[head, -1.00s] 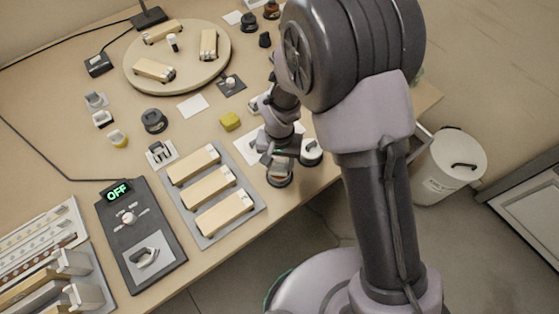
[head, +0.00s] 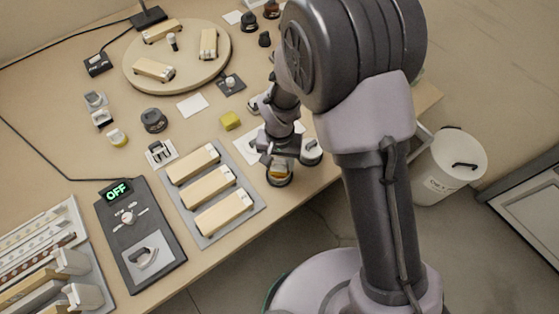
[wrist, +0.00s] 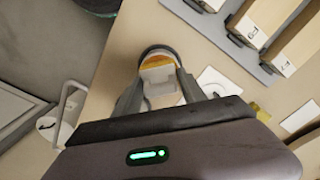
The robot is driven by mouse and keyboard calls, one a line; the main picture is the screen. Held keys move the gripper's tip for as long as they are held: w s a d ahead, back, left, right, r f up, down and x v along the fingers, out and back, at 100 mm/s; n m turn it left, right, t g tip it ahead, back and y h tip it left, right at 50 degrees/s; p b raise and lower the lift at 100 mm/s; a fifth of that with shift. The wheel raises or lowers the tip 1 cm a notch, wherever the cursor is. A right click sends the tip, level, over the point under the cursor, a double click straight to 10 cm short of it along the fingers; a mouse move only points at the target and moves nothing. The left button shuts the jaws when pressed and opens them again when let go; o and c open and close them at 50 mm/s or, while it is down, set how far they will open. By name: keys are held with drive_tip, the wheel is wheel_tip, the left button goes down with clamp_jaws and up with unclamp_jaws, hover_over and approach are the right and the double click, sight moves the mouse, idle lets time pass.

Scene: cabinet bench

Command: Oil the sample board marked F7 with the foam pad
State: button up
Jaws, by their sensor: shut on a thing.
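My gripper (head: 277,152) is over the front edge area of the bench, shut on a pale block (wrist: 160,88) that I take to be the foam pad. Just beyond the block in the wrist view is a round dark-rimmed dish with orange-yellow inside (wrist: 155,61); it also shows below my gripper in the head view (head: 279,178). I cannot tell whether the pad touches the dish. Three pale wooden boards (head: 208,187) lie on a grey tray (head: 256,205) to the left. Their end marks show partly in the wrist view (wrist: 286,66), too small to read surely.
More boards (head: 153,69) lie on a round turntable (head: 190,80) at the back. A yellow block (head: 230,121), a white-topped round container (head: 311,150) and a panel reading OFF (head: 140,235) stand on the bench.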

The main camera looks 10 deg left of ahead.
sight(280, 160)
drive_tip(key=shift+f, duration=0.1)
wheel_tip(280, 160, up, 7)
drive_tip(key=p, duration=0.5)
idle(0.7)
